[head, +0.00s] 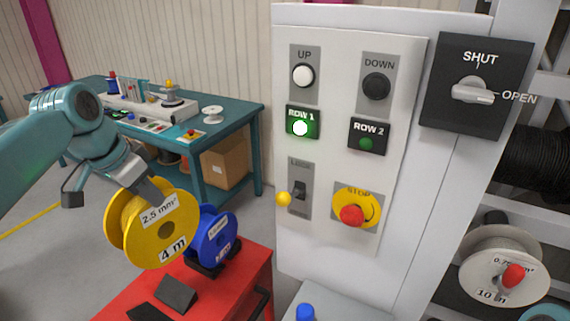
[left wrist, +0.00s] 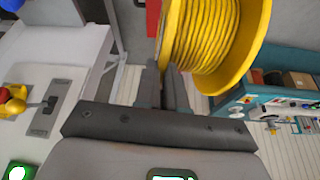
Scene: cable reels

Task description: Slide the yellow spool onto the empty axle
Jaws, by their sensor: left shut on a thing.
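In the left wrist view the yellow spool (left wrist: 212,45), wound with yellow cable, is at the fingertips of the left gripper (left wrist: 163,80). A rack at the right edge bears a white spool (head: 483,277), labelled 10 m, with a red knob at its centre. I cannot make out an empty axle in either view. My right gripper is out of view.
A blue spool (head: 211,236) stands in a black cradle on the red cart (head: 235,290). The white control panel (head: 335,150) stands between the cart and the rack, with ROW 1 lit green. A black cable reel (head: 535,165) is above the white spool. A teal workbench (head: 235,125) stands behind.

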